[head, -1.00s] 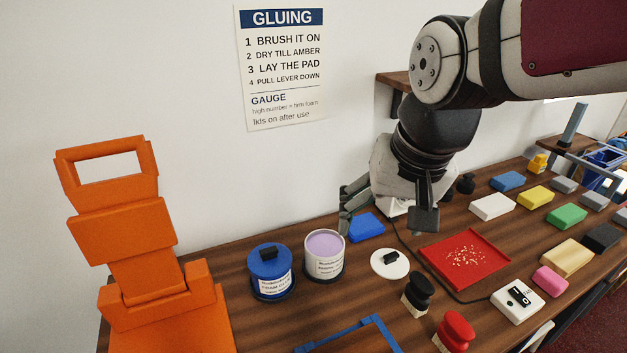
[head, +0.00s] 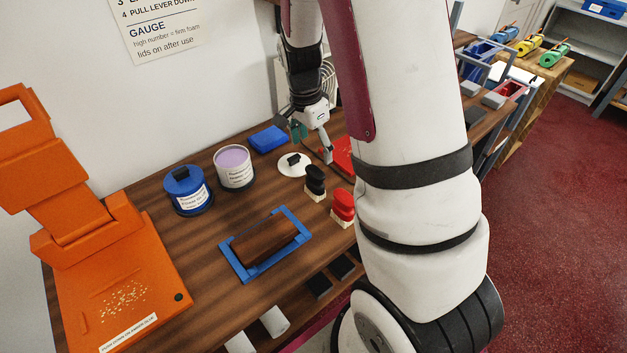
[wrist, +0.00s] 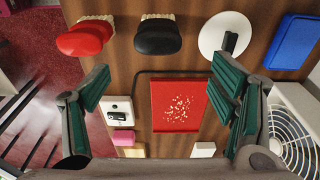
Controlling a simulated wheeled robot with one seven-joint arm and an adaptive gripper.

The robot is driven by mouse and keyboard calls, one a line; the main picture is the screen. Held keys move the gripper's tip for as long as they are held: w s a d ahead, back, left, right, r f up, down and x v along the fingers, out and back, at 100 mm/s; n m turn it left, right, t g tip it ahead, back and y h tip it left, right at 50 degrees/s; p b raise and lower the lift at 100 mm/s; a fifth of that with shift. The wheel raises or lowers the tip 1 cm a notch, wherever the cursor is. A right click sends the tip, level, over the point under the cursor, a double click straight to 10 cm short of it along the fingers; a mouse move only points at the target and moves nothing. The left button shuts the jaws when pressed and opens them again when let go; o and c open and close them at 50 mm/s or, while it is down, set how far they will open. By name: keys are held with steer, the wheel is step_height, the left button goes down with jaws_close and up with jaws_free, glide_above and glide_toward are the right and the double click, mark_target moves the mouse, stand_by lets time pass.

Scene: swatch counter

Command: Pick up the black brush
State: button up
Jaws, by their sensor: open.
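The black brush (head: 315,181) stands on the wooden counter with its pale bristles down, between the white disc and the red brush. It also shows at the top of the wrist view (wrist: 158,38), with bristles at its upper edge. My gripper (head: 313,143) is open and empty above the counter, beyond the black brush in the head view. In the wrist view my gripper's fingers (wrist: 163,85) are spread wide over the red tray (wrist: 157,124), and the black brush lies past the fingertips, apart from them.
A red brush (head: 342,204) stands close beside the black one. A white disc with a black knob (head: 284,168), a blue block (head: 268,139), a lilac-topped can (head: 234,168) and a blue can (head: 187,194) are near. A blue frame (head: 228,262) lies in front. My arm hides the counter's right part.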

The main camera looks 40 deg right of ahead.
mark_target(316, 169)
steer(key=f, duration=0.5)
steer(key=d+f, duration=0.1)
steer(key=f, duration=0.1)
steer(key=shift+f, duration=0.4)
steer(key=shift+s+f+p, duration=0.1)
steer(key=shift+f+p, duration=0.7)
steer(key=shift+f, duration=1.95)
steer(key=c, duration=1.3)
steer(key=shift+o, duration=0.2)
step_height(316, 169, up, 10)
steer(key=shift+r+b, duration=0.1)
steer(key=shift+b, duration=0.45)
steer(key=o, duration=0.4)
steer(key=shift+c, duration=1.4)
